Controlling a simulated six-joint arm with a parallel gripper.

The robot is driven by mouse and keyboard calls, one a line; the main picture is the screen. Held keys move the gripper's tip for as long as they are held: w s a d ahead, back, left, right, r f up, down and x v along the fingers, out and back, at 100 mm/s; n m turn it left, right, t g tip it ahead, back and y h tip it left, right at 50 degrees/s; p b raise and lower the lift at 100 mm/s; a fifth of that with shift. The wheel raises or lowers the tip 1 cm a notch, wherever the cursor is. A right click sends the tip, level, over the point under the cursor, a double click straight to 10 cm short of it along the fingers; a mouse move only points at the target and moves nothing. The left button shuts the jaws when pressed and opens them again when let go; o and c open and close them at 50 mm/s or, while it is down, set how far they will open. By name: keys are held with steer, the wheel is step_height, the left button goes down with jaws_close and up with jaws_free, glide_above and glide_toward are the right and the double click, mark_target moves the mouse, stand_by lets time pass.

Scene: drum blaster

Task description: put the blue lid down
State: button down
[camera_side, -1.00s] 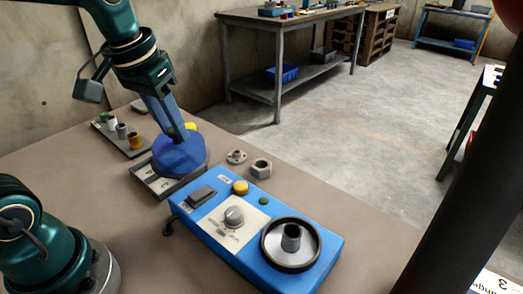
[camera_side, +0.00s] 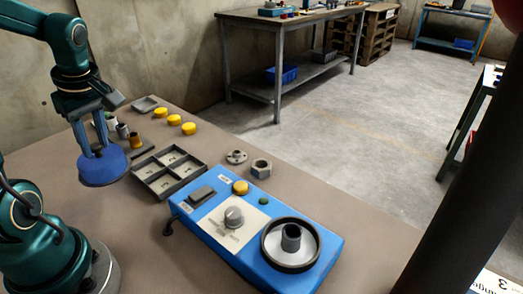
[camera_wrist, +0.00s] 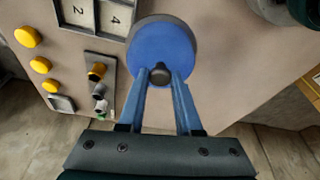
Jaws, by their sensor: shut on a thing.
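The blue lid (camera_side: 103,169) is a round disc with a dark knob on top. My gripper (camera_side: 97,150) is shut on the knob, with its blue fingers pointing down. In the side view the lid is at the left part of the table, left of the compartment tray; I cannot tell whether it touches the table top. In the wrist view the lid (camera_wrist: 163,52) lies beneath my gripper (camera_wrist: 161,76), and the fingers close on either side of the knob.
A tray with numbered compartments (camera_side: 187,188) stands right of the lid. A narrow rack (camera_side: 140,152) with small cylinders is behind it. Several yellow caps (camera_side: 174,120) lie farther back. A blue machine (camera_side: 258,228) with a round drum is at right.

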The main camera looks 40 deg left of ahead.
mark_target(104, 159)
steer(key=shift+f, duration=3.5)
steer(key=c, duration=0.6)
jaws_free()
steer(key=shift+f, duration=0.1)
